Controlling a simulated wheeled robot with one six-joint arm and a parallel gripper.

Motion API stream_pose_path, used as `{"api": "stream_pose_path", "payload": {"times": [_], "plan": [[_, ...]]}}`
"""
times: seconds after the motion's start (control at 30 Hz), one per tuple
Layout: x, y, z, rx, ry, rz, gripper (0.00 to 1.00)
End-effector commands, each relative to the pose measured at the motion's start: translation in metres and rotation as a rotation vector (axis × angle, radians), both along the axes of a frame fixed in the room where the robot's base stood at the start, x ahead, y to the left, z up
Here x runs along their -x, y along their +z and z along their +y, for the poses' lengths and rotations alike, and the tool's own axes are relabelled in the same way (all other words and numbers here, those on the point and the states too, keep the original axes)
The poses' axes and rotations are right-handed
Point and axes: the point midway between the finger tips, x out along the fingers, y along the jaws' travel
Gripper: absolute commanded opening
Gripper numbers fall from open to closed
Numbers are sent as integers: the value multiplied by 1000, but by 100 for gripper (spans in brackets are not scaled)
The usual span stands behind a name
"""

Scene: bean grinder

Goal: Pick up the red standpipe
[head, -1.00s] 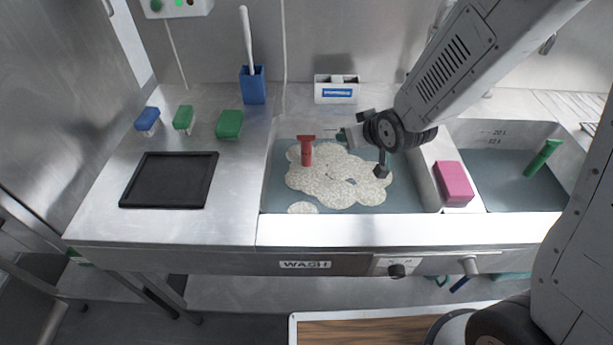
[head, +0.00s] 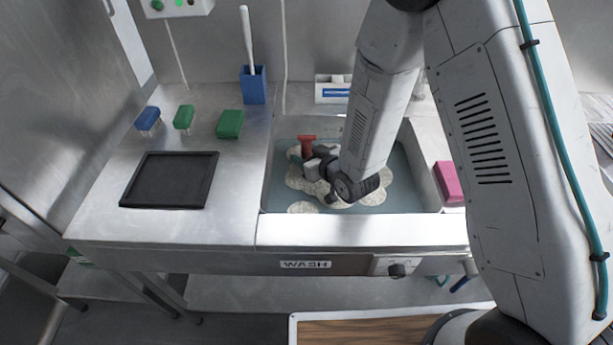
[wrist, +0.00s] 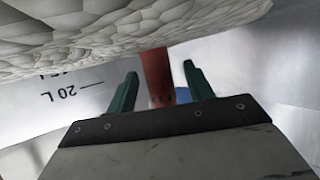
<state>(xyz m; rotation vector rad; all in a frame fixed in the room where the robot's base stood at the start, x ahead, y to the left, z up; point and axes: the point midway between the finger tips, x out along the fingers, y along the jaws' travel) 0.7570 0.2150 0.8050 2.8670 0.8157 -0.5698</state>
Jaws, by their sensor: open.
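The red standpipe (head: 307,144) stands in the foamy wash basin, near its back left. My arm covers its lower part in the head view. In the wrist view the red standpipe (wrist: 157,76) shows between and beyond the two green fingers of my gripper (wrist: 160,88). The gripper is open, with a gap on each side of the pipe. In the head view my gripper (head: 297,157) is low over the basin, close beside the pipe; its fingertips are hard to make out.
White foam (head: 300,180) lies on the water in the wash basin (head: 400,160). A pink block (head: 448,181) rests on the divider at right. A black tray (head: 169,180), green and blue brushes, and a blue holder (head: 253,86) stand on the left counter.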

Motion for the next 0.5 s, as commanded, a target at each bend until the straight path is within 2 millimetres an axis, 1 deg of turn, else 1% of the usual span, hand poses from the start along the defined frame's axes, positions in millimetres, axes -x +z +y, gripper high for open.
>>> {"api": "stream_pose_path", "payload": {"times": [0.03,0.17,0.43,0.47,0.5], "plan": [[-6,-3,5,-1,1,-1,52],[-17,-8,11,0,0,0,52],[-19,-9,12,0,0,0,52],[-19,-9,12,0,0,0,44],[-19,-9,12,0,0,0,33]]}}
